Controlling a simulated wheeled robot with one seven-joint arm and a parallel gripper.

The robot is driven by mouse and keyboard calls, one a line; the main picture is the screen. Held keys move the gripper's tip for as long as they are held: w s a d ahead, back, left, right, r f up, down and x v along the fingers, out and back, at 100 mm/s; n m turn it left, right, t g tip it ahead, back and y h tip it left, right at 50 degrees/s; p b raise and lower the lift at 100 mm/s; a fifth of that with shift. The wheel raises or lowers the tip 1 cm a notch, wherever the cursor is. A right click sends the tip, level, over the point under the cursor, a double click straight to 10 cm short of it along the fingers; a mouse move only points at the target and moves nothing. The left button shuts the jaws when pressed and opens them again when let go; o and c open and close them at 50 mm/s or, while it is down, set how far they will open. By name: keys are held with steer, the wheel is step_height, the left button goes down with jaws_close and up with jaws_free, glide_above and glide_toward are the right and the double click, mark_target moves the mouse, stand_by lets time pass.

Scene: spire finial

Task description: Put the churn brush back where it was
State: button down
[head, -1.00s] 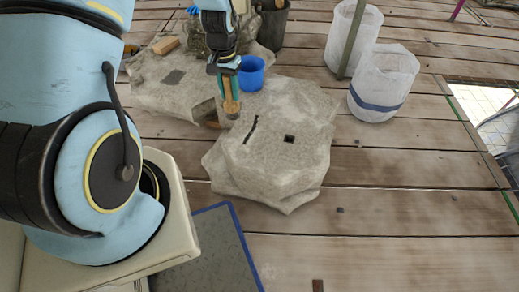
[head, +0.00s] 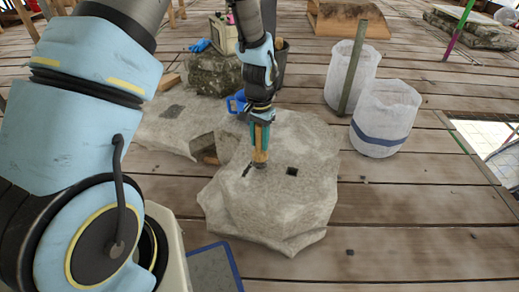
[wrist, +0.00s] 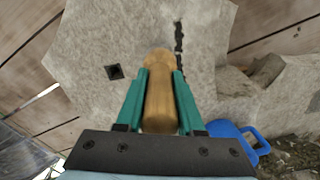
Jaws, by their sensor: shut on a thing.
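In the wrist view, the brush (wrist: 158,95) lies between the two green fingers of my gripper (wrist: 160,85). It is just above or at the top of a pale stone block (head: 265,215), between a dark narrow slot (head: 247,170) and a dark square hole (head: 292,171). I cannot tell whether it touches the stone. The slot (wrist: 179,38) and the square hole (wrist: 115,71) also show in the wrist view.
A blue bucket (head: 237,100) stands behind the block, partly hidden by my gripper. A blue-edged dark mat (head: 212,270) lies in front.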

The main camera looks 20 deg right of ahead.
steer(key=shift+f, duration=1.35)
steer(key=shift+f, duration=0.1)
steer(key=c, duration=0.5)
jaws_free()
step_height(320, 180, up, 12)
steer(key=shift+r+p, duration=0.1)
steer(key=shift+p, duration=1.1)
steer(key=w+a+r+n, duration=0.2)
steer(key=a+r+n, duration=0.35)
steer(key=a, duration=0.95)
steer(key=s+a+r+n, duration=0.1)
steer(key=s+a+r, duration=0.1)
steer(key=a, duration=0.3)
steer(key=s+a+r+n+t, duration=0.1)
steer(key=s+a+r+n, duration=0.1)
steer(key=a, duration=0.3)
steer(key=s+a+r+n, duration=0.1)
steer(key=s+a+r, duration=0.1)
steer(key=a, duration=0.3)
steer(key=shift+n+t, duration=0.25)
steer(key=shift+t, duration=0.05)
